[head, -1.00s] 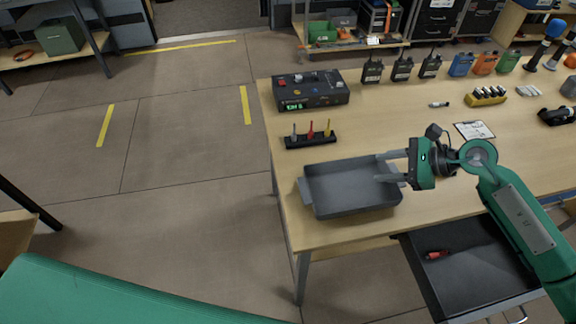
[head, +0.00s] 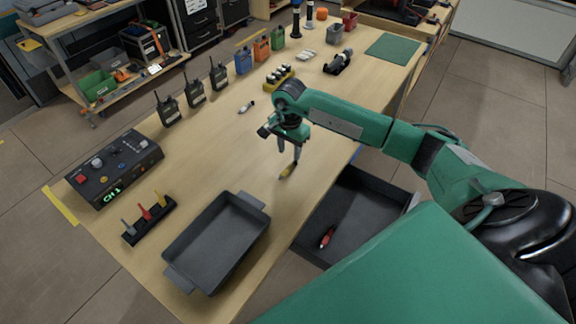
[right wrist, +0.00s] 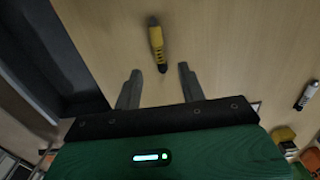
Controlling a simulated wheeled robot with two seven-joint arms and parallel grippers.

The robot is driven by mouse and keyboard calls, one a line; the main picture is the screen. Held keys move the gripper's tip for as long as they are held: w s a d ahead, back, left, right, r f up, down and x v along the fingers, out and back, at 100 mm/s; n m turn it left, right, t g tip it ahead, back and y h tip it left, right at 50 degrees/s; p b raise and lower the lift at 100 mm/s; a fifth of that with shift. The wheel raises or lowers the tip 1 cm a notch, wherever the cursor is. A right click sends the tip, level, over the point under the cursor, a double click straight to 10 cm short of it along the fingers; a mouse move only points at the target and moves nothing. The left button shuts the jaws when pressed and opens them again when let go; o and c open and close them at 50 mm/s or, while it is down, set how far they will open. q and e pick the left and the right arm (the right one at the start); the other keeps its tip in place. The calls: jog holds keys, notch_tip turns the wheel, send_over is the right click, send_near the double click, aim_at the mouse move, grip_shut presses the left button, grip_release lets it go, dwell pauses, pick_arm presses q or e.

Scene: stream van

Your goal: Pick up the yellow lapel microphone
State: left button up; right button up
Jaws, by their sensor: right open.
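The yellow lapel microphone (head: 286,171), a small yellow body with black ends, lies on the wooden table right of the grey tray. In the right wrist view it (right wrist: 157,40) lies just beyond the fingertips, roughly in line with the gap between them. My right gripper (head: 290,159) points down over it, open and empty. In the head view the fingers partly hide the microphone. My left gripper is not in view.
The grey tray (head: 188,278) stands at the table's near left. A black rack (head: 131,238) holds grey, red and yellow upright pieces. A control box (head: 115,166) and several radios (head: 194,91) line the far edge. An open drawer (head: 357,211) holds a red item (head: 327,237).

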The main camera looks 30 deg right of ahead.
aim_at(289, 167)
jog(key=shift+f, duration=0.6)
jog(key=shift+s+f+p, duration=0.1)
jog(key=shift+f+p, duration=0.15)
jog(key=shift+p, duration=0.1)
notch_tip(289, 167, down, 4)
jog(key=shift+a+r+p, duration=0.15)
jog(key=shift+p, duration=0.65)
jog(key=shift+f, duration=0.5)
grip_shut()
